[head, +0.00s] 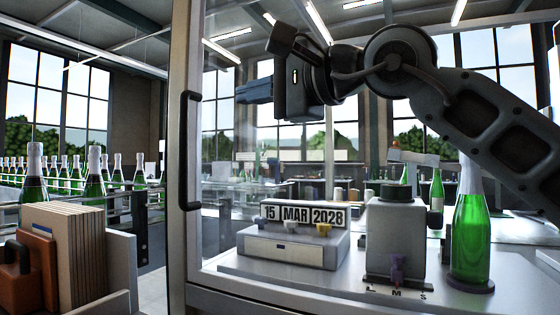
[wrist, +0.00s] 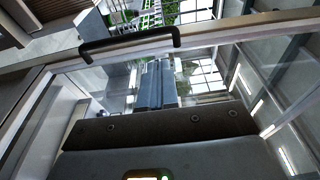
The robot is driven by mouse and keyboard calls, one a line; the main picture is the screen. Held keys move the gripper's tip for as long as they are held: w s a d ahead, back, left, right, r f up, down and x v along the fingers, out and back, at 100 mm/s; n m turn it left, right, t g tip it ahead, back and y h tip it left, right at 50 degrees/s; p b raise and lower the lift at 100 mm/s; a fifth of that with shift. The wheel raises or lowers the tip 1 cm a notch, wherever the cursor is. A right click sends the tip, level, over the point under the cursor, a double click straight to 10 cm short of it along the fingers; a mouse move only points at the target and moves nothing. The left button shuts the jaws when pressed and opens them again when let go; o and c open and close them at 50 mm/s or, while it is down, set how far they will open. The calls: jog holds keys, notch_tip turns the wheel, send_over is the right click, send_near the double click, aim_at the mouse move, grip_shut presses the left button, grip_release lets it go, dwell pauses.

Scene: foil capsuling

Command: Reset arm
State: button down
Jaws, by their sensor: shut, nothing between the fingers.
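My gripper (head: 252,91) is raised at the upper middle of the head view, above the calendar box, and points left. Its blue-grey fingers are together with nothing between them. In the wrist view the shut fingers (wrist: 157,85) point toward the framed glass panel with a black handle (wrist: 130,42). My dark grey arm reaches in from the right. The black handle (head: 190,150) also shows in the head view, on the pale frame post left of my gripper. My gripper appears apart from everything.
Below stand a date display (head: 305,215) reading 15 MAR 2028, a grey box with a dark cap (head: 396,235) and a lever by L, M, S marks, and a green foil-topped bottle (head: 469,230). Several bottles and a wooden box (head: 62,255) are at left.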

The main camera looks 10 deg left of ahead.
jog(key=s+d+f+n+t+h+p, duration=0.1)
jog(key=s+d+f+n+t+p, duration=0.1)
jog(key=s+d+f+n+t, duration=0.55)
jog(key=s+d+f+n+t+h+p, duration=0.1)
jog(key=s+d+f+n+t+p, duration=0.2)
jog(key=f+n, duration=0.75)
jog(key=s+d+f+n+t+h+p, duration=0.1)
jog(key=s+d+f+n+t+p, duration=0.1)
jog(key=s+d+f+n+t, duration=0.5)
jog(key=s+d+f+m+g+h+p, duration=0.2)
jog(key=s+d+f+m+g+h, duration=0.3)
jog(key=s+d+f+m+h, duration=0.45)
jog(key=s+d+f+m+g+h, duration=0.1)
jog(key=s+d+f+m+g, duration=0.1)
jog(key=s, duration=0.4)
jog(key=s+d+f+m+g+h+p, duration=0.1)
jog(key=s+d+f+m+g, duration=0.1)
jog(key=s+m, duration=0.2)
jog(key=s+d+f+m+g+h+p, duration=0.1)
jog(key=s+m, duration=0.3)
jog(key=s, duration=0.4)
jog(key=shift+d+f+g, duration=0.45)
jog(key=shift+d+f, duration=0.05)
jog(key=shift+f, duration=0.35)
